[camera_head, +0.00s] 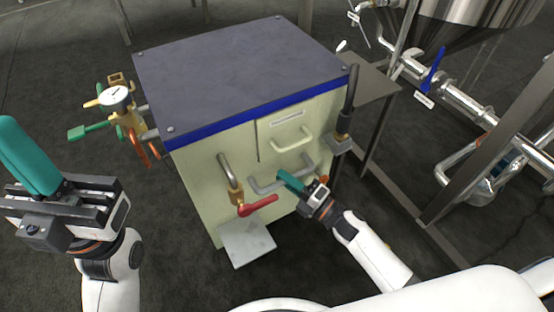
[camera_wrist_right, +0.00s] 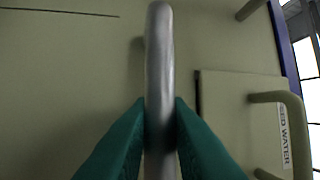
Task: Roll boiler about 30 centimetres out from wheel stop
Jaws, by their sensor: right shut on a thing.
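The boiler (camera_head: 215,160) is a cream cabinet with a dark top and a blue band, standing on the dark floor. A grey bar handle (camera_head: 265,186) sits on its front; in the right wrist view the handle (camera_wrist_right: 159,60) runs between the teal fingers. My right gripper (camera_head: 290,183) is shut on this handle, and the wrist view shows its fingers (camera_wrist_right: 158,130) against both sides of it. My left gripper (camera_head: 35,160) is raised at the left, away from the boiler; its jaw gap cannot be made out. I cannot make out a wheel stop.
A red-levered valve (camera_head: 258,206) juts from the boiler's front above a pale plate (camera_head: 247,243) near the floor. A gauge (camera_head: 116,97) and coloured valves stick out at its left. Steel frame legs and pipes (camera_head: 470,105) stand close at the right. Floor at the left is clear.

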